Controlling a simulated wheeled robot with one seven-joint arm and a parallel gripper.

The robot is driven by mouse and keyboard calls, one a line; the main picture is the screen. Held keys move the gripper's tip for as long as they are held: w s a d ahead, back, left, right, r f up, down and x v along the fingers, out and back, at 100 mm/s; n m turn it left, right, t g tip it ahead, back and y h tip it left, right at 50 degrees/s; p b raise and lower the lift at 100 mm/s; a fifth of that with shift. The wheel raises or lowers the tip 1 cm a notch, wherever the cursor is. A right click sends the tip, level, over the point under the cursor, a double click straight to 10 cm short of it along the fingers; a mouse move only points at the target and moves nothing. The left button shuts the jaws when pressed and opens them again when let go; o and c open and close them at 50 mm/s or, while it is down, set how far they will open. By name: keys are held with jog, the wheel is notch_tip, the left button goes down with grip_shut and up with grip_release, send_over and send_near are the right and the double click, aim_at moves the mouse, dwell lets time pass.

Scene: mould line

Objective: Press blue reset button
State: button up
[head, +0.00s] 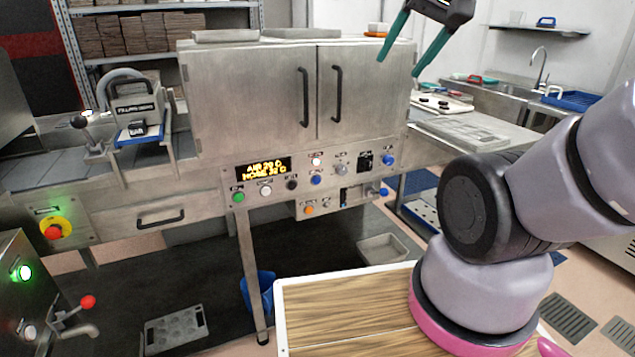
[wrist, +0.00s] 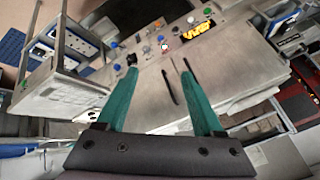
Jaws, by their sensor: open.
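The control panel (head: 333,172) below the steel cabinet carries several small controls. One blue button (head: 316,180) sits below a lit pinkish-white button. A larger blue button (head: 388,160) sits at the panel's right end, beside a black switch. A blue knob (head: 383,191) projects from the lower right box. The labels are too small to read, so I cannot tell which is the reset. My gripper (head: 398,68) is open and empty, with green fingers, above and in front of the cabinet top. The wrist view shows its spread fingers (wrist: 159,74) and the panel upside down beyond them.
The cabinet (head: 250,100) has two black door handles above the panel. An amber display (head: 263,170) and a green button (head: 238,197) are at the panel's left. A red emergency stop (head: 54,231) is further left. A bench with trays (head: 470,128) stands to the right.

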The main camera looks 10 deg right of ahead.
grip_shut()
dwell(1.5)
